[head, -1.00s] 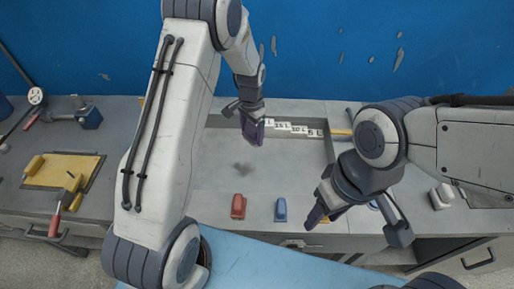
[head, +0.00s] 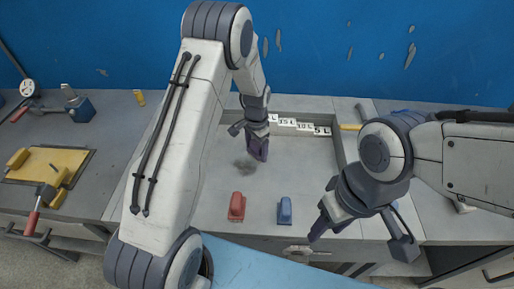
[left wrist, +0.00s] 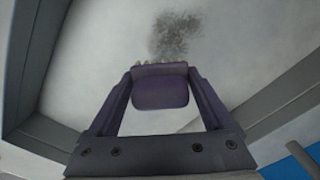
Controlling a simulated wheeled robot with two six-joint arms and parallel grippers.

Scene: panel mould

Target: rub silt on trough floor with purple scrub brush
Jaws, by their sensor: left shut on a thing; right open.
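The purple scrub brush (left wrist: 160,90) is held between the fingers of my left gripper (left wrist: 158,98), which is shut on it. In the head view the brush (head: 259,150) hangs over the trough floor (head: 290,165). A dark grey patch of silt (left wrist: 175,35) lies on the floor just beyond the bristles in the left wrist view. In the head view the silt (head: 246,165) is just left of and below the brush. I cannot tell whether the bristles touch the floor. My right gripper (head: 318,222) is open and empty near the trough's front right.
A red brush (head: 237,207) and a blue brush (head: 285,211) stand at the trough's front. White number labels (head: 298,125) line its back wall. A yellow board (head: 48,165) with tools lies on the left bench.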

